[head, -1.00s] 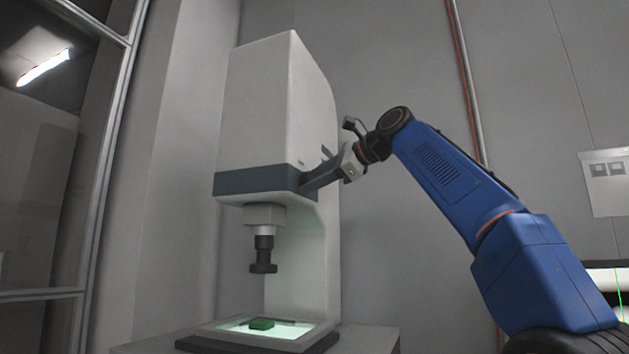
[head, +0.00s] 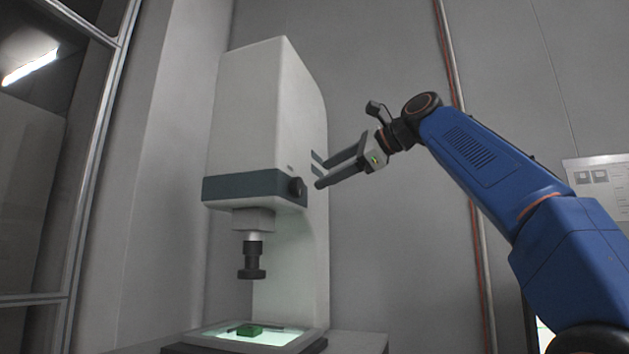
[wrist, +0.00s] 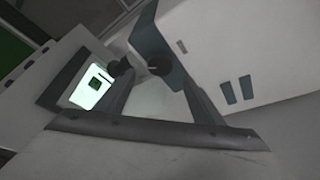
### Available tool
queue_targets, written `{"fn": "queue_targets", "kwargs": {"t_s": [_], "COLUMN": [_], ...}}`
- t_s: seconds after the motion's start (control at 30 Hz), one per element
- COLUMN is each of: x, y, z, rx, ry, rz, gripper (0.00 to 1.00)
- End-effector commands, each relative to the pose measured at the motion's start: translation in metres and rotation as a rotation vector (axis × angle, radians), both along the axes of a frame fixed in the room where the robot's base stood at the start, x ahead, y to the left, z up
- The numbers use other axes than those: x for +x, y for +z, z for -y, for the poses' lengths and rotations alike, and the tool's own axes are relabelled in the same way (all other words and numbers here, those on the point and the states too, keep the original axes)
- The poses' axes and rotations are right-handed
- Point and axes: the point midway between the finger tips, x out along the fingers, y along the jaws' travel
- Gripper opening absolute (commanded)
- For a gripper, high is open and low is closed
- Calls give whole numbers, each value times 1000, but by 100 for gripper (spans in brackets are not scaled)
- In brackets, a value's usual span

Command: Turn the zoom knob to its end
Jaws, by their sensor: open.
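The zoom knob (head: 297,187) is a small dark round knob on the right side of the machine's dark band, fully exposed in the head view. In the wrist view the knob (wrist: 158,63) lies beyond and between my fingertips. My gripper (head: 321,175) is open and empty, to the right of the knob and apart from it. The white measuring machine (head: 265,110) stands upright, with a dark lens (head: 251,262) hanging below its head. I cannot tell the knob's turn angle.
A lit stage (head: 290,338) with a small green part (head: 249,330) lies under the lens. A glass-panelled frame (head: 105,130) stands at the left. The grey wall with a pipe (head: 460,130) is behind my arm.

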Motion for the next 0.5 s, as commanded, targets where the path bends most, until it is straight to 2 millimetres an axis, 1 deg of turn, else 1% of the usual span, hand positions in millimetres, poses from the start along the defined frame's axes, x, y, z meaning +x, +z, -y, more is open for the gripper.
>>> {"fn": "queue_targets", "kwargs": {"t_s": [0.03,0.2,0.4,0.5], "x": [-6,-24,-40,-45], "y": [3,11,18,20], "z": [10,34,55,61], "rx": [-1,0,0,-1], "ry": [-4,-3,-3,-1], "rz": [2,1,1,0], "gripper": [62,62,62,62]}}
